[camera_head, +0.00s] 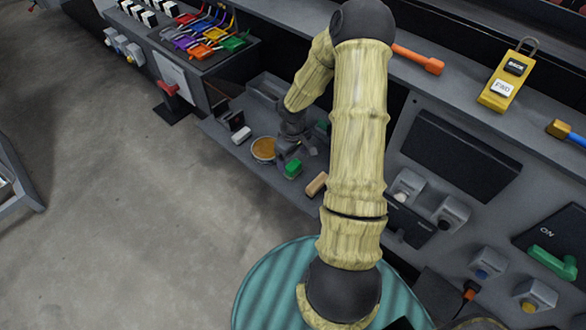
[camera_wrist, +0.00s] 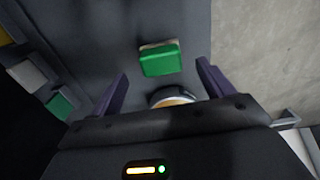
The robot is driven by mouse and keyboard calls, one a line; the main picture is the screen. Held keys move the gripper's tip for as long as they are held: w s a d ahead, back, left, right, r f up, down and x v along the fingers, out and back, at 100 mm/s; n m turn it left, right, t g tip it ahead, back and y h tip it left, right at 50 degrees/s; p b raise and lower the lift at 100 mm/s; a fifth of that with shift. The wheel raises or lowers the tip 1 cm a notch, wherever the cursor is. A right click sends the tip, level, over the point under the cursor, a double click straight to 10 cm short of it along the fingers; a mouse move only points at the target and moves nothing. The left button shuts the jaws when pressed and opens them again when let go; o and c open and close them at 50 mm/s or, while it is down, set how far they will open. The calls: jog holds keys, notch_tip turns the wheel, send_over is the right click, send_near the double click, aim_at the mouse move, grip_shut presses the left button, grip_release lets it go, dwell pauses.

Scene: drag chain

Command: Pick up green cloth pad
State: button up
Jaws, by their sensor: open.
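A green pad (camera_wrist: 160,59) with a pale layer along one edge lies on the grey shelf (camera_wrist: 155,20) in the wrist view. It also shows in the head view (camera_head: 292,169), just below my gripper (camera_head: 290,155). In the wrist view my gripper (camera_wrist: 161,72) is open, with its two purple fingers spread wide. The pad appears between and just beyond the fingertips, and nothing is held. Whether the fingers are at the pad's height cannot be told. A second green piece (camera_wrist: 60,104) lies off to the left in the wrist view.
A round tin with an orange-brown top (camera_head: 263,148) stands close beside my gripper. A tan block (camera_head: 316,184) and a white block (camera_head: 241,136) also lie on the shelf. The console panel (camera_head: 455,155) rises to the right. Open floor (camera_head: 150,230) lies left of the shelf.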

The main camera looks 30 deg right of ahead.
aim_at(293, 165)
notch_tip(293, 165, down, 5)
jog(key=shift+s+a+r, duration=0.1)
jog(key=shift+s, duration=0.05)
dwell(0.5)
jog(key=c, duration=1.1)
